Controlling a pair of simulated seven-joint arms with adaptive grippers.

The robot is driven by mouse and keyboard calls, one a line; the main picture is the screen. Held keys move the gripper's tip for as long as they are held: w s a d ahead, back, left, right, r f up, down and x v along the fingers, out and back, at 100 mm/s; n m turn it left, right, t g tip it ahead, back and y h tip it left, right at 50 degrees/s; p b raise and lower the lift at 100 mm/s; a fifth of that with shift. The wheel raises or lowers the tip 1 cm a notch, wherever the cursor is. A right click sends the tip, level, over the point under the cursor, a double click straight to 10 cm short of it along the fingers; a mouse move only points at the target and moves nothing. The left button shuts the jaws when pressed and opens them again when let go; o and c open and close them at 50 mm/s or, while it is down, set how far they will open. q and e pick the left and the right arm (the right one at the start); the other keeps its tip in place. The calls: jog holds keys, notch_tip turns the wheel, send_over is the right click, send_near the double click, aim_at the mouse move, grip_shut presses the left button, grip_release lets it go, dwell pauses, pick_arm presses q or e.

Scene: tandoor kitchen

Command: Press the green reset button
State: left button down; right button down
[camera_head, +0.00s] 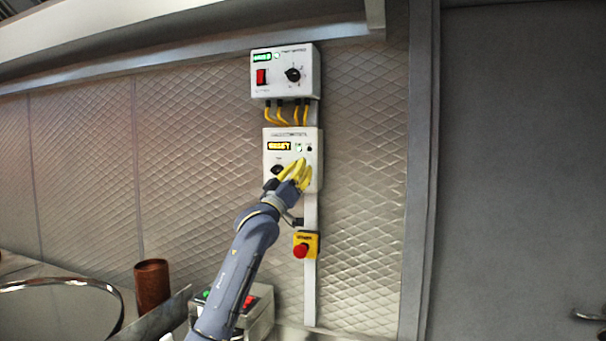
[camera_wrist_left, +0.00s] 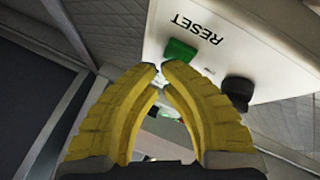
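The green reset button (camera_wrist_left: 178,51) sits on a white control box under the printed word RESET in the left wrist view. The same box (camera_head: 268,186) hangs on the wall in the head view, where my gripper covers the part with the button. My left gripper (camera_wrist_left: 160,66) has yellow fingers with their tips drawn together and nothing between them. It also shows in front of the box in the head view (camera_head: 303,168). The fingertips are very close to the button's edge; I cannot tell whether they touch it. My right gripper is not in view.
A black knob (camera_wrist_left: 238,90) is beside the button. Another box (camera_head: 285,85) with a red switch hangs above, joined by yellow cables (camera_head: 283,113). A red emergency button (camera_head: 301,250) is below. A brown cylinder (camera_head: 152,284) stands at lower left.

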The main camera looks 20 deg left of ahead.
pick_arm(q)
jog(key=shift+w, duration=0.4)
dwell(0.5)
jog(key=shift+s, duration=0.85)
jog(key=shift+s, duration=0.1)
jog(key=shift+s+a, duration=0.15)
jog(key=shift+s, duration=2.25)
